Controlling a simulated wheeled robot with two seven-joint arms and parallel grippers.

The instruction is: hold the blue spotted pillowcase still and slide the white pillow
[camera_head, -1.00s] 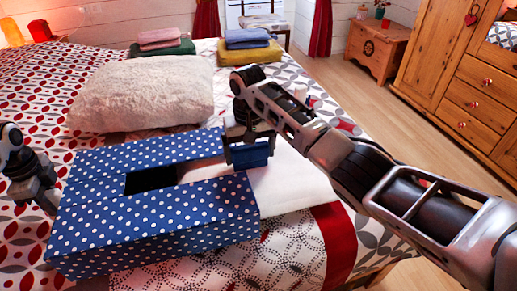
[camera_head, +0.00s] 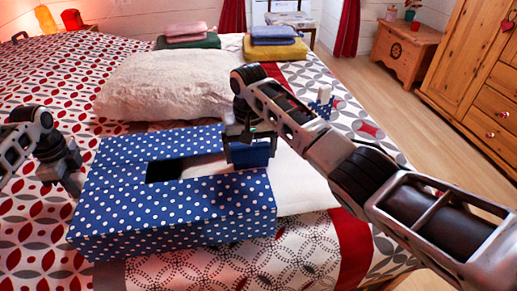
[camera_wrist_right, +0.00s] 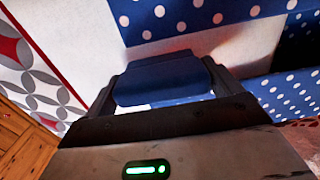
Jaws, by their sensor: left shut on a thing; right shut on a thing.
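The blue spotted pillowcase (camera_head: 190,212) lies on the bed like a long box, with a slot along its top. The flat white pillow (camera_head: 303,188) lies partly inside it and sticks out at the right end; its white top shows in the slot, leaving a dark gap at the left. My left gripper (camera_head: 74,180) is shut at the pillowcase's left end; its grip is small and partly hidden. My right gripper (camera_head: 250,148) is shut on a plain blue piece (camera_wrist_right: 160,82) above the white pillow, near the slot's right end. How the piece joins the pillow is hidden.
A fluffy cream pillow (camera_head: 165,85) lies just behind the pillowcase. Folded towels (camera_head: 186,40) and a yellow-and-blue stack (camera_head: 275,46) sit at the bed's far side. A small blue-and-white object (camera_head: 321,100) stands behind my right arm. Open floor lies right of the bed.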

